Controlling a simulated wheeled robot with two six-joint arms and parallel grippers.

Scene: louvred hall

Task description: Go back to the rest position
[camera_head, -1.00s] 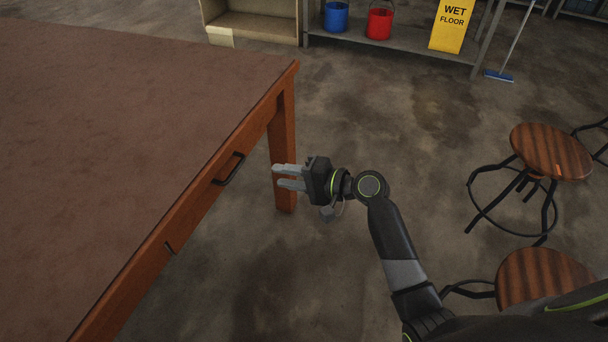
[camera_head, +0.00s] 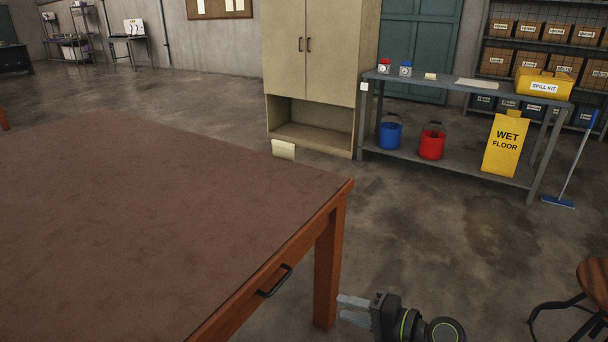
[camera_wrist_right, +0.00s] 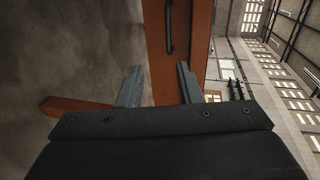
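My right gripper (camera_head: 342,308) is at the bottom of the head view, beside the near right leg of the brown table (camera_head: 200,190). Its two fingers are apart with nothing between them. In the right wrist view the open fingers (camera_wrist_right: 158,80) point toward the table's orange-brown wooden edge and dark drawer handle (camera_wrist_right: 169,28), with a gap before them. The same drawer handle (camera_head: 274,281) shows on the table's side in the head view, and the drawer looks shut. My left gripper is in no view.
A wooden stool (camera_head: 594,285) stands at the lower right. A grey shelf table (camera_head: 462,93) holds a blue bucket (camera_head: 390,136), a red bucket (camera_head: 432,145) and a yellow wet floor sign (camera_head: 505,145). A beige cabinet (camera_head: 312,50) is behind. Floor between is clear.

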